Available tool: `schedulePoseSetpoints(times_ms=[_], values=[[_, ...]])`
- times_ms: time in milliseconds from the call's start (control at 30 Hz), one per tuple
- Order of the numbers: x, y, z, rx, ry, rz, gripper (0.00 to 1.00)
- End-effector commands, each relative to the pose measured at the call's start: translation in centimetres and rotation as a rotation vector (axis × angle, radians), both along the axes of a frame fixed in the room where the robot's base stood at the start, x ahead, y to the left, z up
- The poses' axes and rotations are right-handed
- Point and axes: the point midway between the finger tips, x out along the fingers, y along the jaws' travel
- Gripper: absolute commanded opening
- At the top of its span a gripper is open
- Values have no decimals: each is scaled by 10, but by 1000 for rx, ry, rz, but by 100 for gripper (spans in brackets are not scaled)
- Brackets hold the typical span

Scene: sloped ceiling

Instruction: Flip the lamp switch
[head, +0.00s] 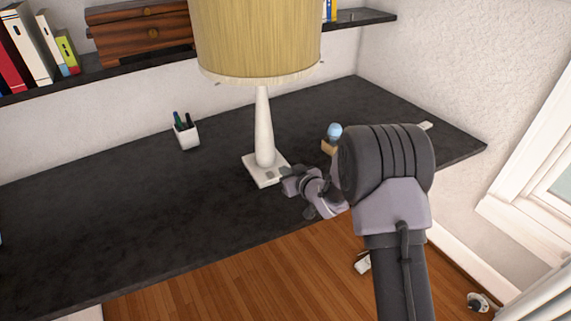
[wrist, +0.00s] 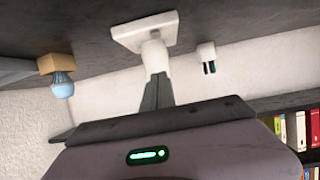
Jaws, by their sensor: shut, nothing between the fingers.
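The lamp has a yellow-beige shade (head: 258,40), a white stem (head: 264,125) and a square white base (head: 255,172) standing on a dark desk (head: 110,220). The base also shows in the wrist view (wrist: 128,36), which is upside down. My gripper (head: 285,173) is low at the base's front right corner. In the wrist view its fingers (wrist: 158,80) are together, empty and overlap the lamp stem. A small grey part (head: 271,174) shows on the base beside my gripper; I cannot tell whether it is the switch or whether my fingers touch it.
A white pen cup (head: 187,135) stands left of the lamp. A light bulb on a wooden block (head: 333,132) is to the right, partly behind my arm. A shelf (head: 75,72) with books and a wooden box runs along the wall. The desk's left side is mostly clear.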

Motion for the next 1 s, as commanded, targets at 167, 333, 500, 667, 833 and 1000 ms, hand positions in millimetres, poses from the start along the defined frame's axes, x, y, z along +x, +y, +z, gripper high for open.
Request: schedulePoseSetpoints(times_ms=[167,333,500,667,833,1000], values=[[0,2,-3,2,-3,9,0],[1,2,-3,2,-2,6,0],[18,12,-14,2,-2,6,0],[46,28,-29,2,-4,7,0],[76,45,-43,2,-4,7,0],[76,45,-70,2,1,5,0]])
